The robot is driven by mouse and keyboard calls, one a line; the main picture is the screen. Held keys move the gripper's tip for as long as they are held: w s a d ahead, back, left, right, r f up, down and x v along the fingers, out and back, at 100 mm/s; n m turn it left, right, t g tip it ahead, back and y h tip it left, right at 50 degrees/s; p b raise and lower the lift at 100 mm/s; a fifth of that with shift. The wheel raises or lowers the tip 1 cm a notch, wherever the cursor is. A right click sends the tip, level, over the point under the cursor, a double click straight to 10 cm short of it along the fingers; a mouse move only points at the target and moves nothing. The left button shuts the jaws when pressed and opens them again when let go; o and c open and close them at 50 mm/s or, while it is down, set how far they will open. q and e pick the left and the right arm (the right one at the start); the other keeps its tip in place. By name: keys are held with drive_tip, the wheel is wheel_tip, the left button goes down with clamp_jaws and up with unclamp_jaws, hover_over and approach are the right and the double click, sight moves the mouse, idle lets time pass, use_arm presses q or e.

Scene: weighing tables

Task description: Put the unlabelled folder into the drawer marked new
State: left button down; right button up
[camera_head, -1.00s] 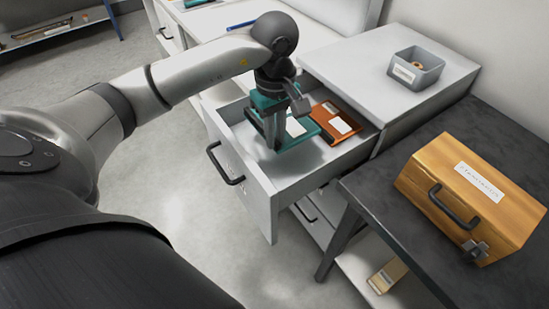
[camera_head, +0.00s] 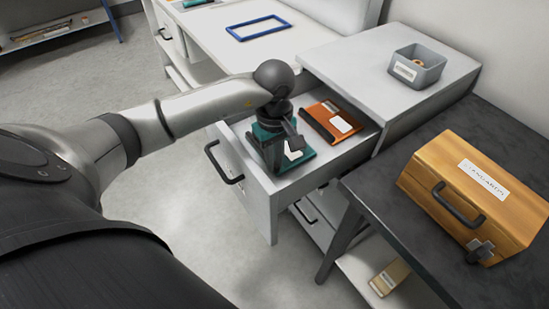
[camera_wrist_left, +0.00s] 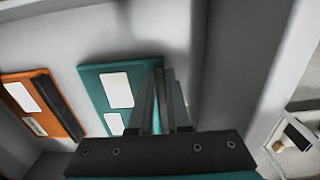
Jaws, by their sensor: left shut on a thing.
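My left gripper (camera_head: 276,167) is shut on the edge of a teal folder (camera_head: 304,158) inside an open white drawer (camera_head: 262,200). In the left wrist view the teal folder (camera_wrist_left: 92,78) has two pale patches, and a teal strip shows between my fingers (camera_wrist_left: 160,80). Whether it rests on the drawer floor I cannot tell. An orange folder (camera_head: 322,117) with pale patches lies farther back in the drawer; it also shows in the left wrist view (camera_wrist_left: 55,100). Any marking on the drawer front is unreadable. My right gripper is out of view.
A grey bin (camera_head: 428,70) stands on the white cabinet top above the drawer. A wooden box (camera_head: 430,165) with a label and dark handle sits on the dark table at right. A blue frame (camera_head: 258,27) lies on the white table behind. Floor left of the drawer is clear.

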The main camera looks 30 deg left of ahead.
use_arm(q)
drive_tip(key=c, duration=0.9)
unclamp_jaws()
drive_tip(key=shift+r, duration=0.1)
wheel_tip(320, 180, up, 12)
drive_tip(key=shift+p, duration=1.1)
